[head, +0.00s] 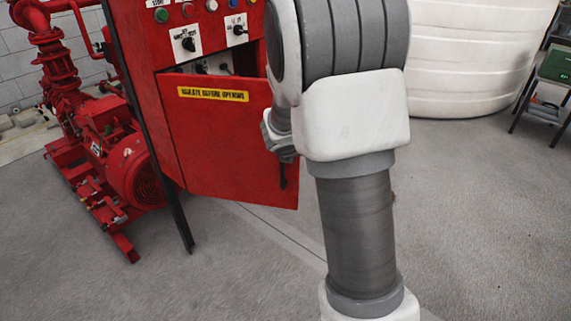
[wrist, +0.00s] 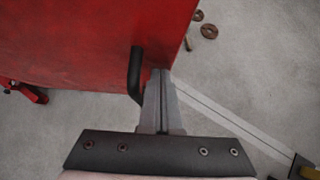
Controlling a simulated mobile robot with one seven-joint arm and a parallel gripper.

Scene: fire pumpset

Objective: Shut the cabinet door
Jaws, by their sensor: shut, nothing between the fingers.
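The red cabinet door (head: 220,140) has a yellow "isolate before opening" label (head: 213,94) and stands ajar, its right side swung outward. A dark gap with switches shows above its top edge. The door fills the upper left of the wrist view (wrist: 70,50). Its black bar handle (wrist: 134,75) is near the right edge and also shows in the head view (head: 283,176). My gripper (wrist: 161,76) is shut and empty, just right of the handle, near the door's edge. I cannot tell whether it touches. In the head view my arm hides the fingertips.
The red cabinet (head: 140,60) has buttons and switches above the door and a black leg (head: 178,215). A red pump and motor (head: 135,175) stand at the left. A white tank (head: 480,60) stands behind, with a shelf (head: 550,90) at far right. The floor at right is clear.

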